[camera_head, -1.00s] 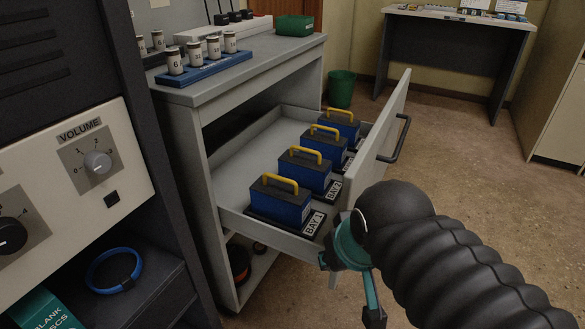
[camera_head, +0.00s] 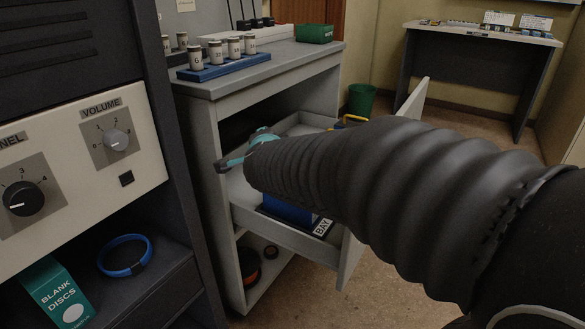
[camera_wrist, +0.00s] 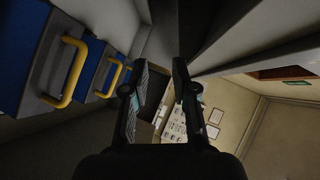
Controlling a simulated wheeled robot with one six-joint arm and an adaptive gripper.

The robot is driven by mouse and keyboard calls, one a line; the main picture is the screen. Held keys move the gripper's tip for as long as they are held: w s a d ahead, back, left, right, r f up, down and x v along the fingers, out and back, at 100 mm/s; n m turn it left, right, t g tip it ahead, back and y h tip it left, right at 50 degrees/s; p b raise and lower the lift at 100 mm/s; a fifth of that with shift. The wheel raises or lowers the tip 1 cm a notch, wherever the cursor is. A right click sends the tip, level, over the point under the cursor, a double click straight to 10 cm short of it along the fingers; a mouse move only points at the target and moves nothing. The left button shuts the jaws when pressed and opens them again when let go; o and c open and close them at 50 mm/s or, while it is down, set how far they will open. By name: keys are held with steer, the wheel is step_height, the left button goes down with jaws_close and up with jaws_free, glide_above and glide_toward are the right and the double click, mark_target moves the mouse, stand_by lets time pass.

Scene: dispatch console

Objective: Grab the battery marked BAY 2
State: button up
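Blue batteries with yellow handles sit in the pulled-out drawer (camera_head: 268,232). In the head view my arm hides most of them. The blue front battery (camera_head: 288,210) shows below the arm beside a "BAY" label whose number is hidden. A yellow handle (camera_head: 352,119) shows at the back. I cannot see the BAY 2 mark now. My gripper (camera_head: 240,158) is over the drawer's left part. In the wrist view my gripper (camera_wrist: 160,68) is open and empty, its fingers apart. A near yellow handle (camera_wrist: 68,72) and a farther one (camera_wrist: 112,78) lie left of the fingers, not between them.
The cabinet top (camera_head: 285,60) above the drawer holds a blue rack (camera_head: 225,67) of canisters and a green box (camera_head: 314,33). The console (camera_head: 75,150) with knobs stands close at left. A green bin (camera_head: 362,99) and a desk (camera_head: 480,36) are behind.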

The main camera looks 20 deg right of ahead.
steer(key=d+f+m+g+h, duration=0.1)
steer(key=d+f+m+h, duration=0.1)
steer(key=d+f+m+g+h, duration=0.1)
steer(key=d+f+m+h, duration=0.1)
steer(key=d+m, duration=0.1)
steer(key=w+d+f+m+g+h+b, duration=0.1)
steer(key=d+f+m+g+h, duration=0.1)
steer(key=m, duration=0.1)
steer(key=shift+d+f, duration=0.15)
steer(key=shift+d+f+m+g+h, duration=0.25)
steer(key=shift+m+g+h, duration=0.05)
steer(key=shift+m+h, duration=0.1)
steer(key=shift+d+f, duration=0.25)
steer(key=shift+d, duration=0.1)
steer(key=b+x, duration=0.1)
steer(key=x, duration=1.2)
steer(key=shift+d, duration=0.25)
steer(key=shift+s, duration=0.1)
jaws_close()
